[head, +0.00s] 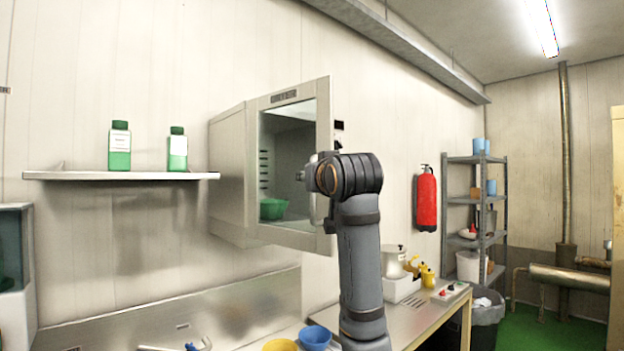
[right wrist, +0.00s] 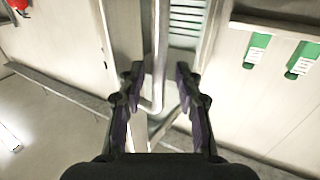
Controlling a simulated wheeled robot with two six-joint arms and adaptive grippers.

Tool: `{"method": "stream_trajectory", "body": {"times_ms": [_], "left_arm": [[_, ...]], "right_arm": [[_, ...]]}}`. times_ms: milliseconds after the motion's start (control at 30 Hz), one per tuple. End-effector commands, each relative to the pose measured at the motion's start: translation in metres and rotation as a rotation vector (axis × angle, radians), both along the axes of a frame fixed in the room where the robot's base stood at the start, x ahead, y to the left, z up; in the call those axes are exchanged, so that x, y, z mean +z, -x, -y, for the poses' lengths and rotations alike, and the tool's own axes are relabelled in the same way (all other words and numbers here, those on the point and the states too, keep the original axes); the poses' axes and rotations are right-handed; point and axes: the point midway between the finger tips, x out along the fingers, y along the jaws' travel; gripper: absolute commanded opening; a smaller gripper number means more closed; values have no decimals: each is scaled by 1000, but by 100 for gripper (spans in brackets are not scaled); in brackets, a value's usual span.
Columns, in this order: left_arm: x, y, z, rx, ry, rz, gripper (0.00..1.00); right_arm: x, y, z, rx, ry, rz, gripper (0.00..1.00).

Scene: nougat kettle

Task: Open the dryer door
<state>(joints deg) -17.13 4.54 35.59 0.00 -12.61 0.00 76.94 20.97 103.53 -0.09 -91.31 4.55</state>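The dryer (head: 228,175) is a pale metal box on the left wall. Its framed glass door (head: 293,95) shows in the head view, its right edge nearer to me than its left, so it looks ajar. A green bowl (head: 273,209) sits inside. In the right wrist view, a vertical bar handle (right wrist: 160,50) runs between the fingers of my right gripper (right wrist: 159,72). The fingers are open, with a gap on both sides of the bar. In the head view my right wrist hides the gripper and most of the handle. My left gripper is not in view.
A wall shelf (head: 125,176) with two green bottles is left of the dryer. Below is a steel counter (head: 425,317) with a yellow bowl (head: 280,345) and a blue bowl (head: 315,338). A fire extinguisher (head: 426,200) and a rack (head: 481,160) stand to the right.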

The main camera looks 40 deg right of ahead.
Motion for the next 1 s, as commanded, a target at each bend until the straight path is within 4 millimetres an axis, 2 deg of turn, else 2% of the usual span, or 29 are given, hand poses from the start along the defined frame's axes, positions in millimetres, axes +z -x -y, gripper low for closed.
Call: {"method": "stream_trajectory", "body": {"times_ms": [133,233,500,700,800,1000], "left_arm": [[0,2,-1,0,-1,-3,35],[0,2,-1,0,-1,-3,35],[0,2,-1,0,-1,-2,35],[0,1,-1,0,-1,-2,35],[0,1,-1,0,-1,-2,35],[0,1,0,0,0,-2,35]], "right_arm": [[0,1,-1,1,0,0,34],[1,10,-4,1,1,2,34],[1,70,-26,1,1,6,34],[1,104,-38,1,0,3,34],[0,111,-41,0,0,2,34],[0,114,-42,0,-1,0,34]]}}
